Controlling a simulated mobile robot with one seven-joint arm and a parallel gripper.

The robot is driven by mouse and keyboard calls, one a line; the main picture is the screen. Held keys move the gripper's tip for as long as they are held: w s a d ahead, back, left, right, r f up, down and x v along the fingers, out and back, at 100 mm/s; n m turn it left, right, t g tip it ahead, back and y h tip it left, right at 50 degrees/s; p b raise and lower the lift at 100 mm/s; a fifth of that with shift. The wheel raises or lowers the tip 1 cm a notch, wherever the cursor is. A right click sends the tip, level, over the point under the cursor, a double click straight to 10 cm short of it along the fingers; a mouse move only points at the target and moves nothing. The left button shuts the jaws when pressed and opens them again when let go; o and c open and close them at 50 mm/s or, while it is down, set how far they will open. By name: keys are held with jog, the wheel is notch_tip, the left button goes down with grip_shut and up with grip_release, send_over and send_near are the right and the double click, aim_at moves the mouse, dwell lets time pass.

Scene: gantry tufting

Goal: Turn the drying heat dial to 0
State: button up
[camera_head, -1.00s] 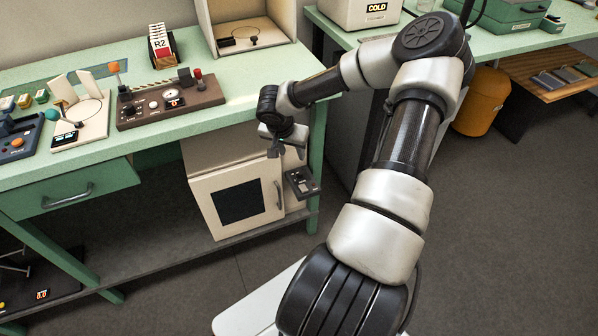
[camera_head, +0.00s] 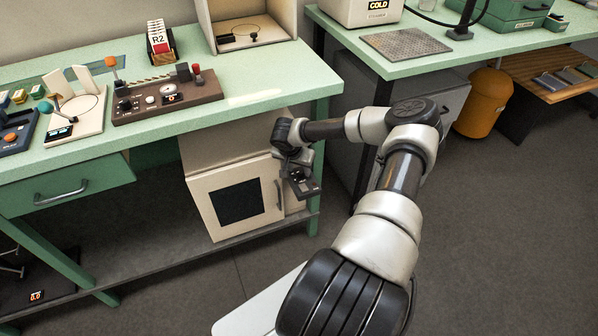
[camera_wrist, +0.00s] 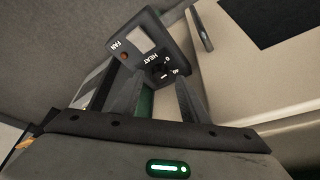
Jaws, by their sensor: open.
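The drying heat dial (camera_wrist: 161,72) is a small black knob under the word HEAT, with a 0 mark close by, on a dark control panel (camera_wrist: 144,38) in the wrist view. The panel also has a FAN label and a pale rocker-like patch. In the head view the panel (camera_head: 305,187) juts out at the right of the cream drying cabinet (camera_head: 212,190). My gripper (camera_wrist: 146,78) is open, its fingers pointing at the panel with the dial seen between the tips. I cannot tell whether either finger touches it. In the head view my gripper (camera_head: 293,162) is just above the panel.
The cabinet stands on a shelf under the green bench (camera_head: 255,95). The bench's edge and leg are close to my wrist. A second bench (camera_head: 400,62) stands at the right, with an orange bin (camera_head: 485,103) beside it. The floor in front is clear.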

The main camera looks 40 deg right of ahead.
jog(key=shift+w+d+f, duration=0.1)
jog(key=shift+d+f, duration=0.15)
jog(key=shift+f, duration=0.3)
grip_shut()
jog(key=shift+w+f+n+b, duration=0.1)
jog(key=shift+f+n+b, duration=0.3)
jog(key=shift+b, duration=0.85)
jog(key=shift+s+a+r+n+t+y+b, duration=0.1)
jog(key=shift+s+a+n+t+y+b, duration=0.15)
jog(key=shift+n+b, duration=0.55)
jog(key=shift+d+r+n+t+y, duration=0.2)
jog(key=shift+n+t+y, duration=0.15)
jog(key=shift+n, duration=0.75)
grip_release()
jog(key=shift+r, duration=0.1)
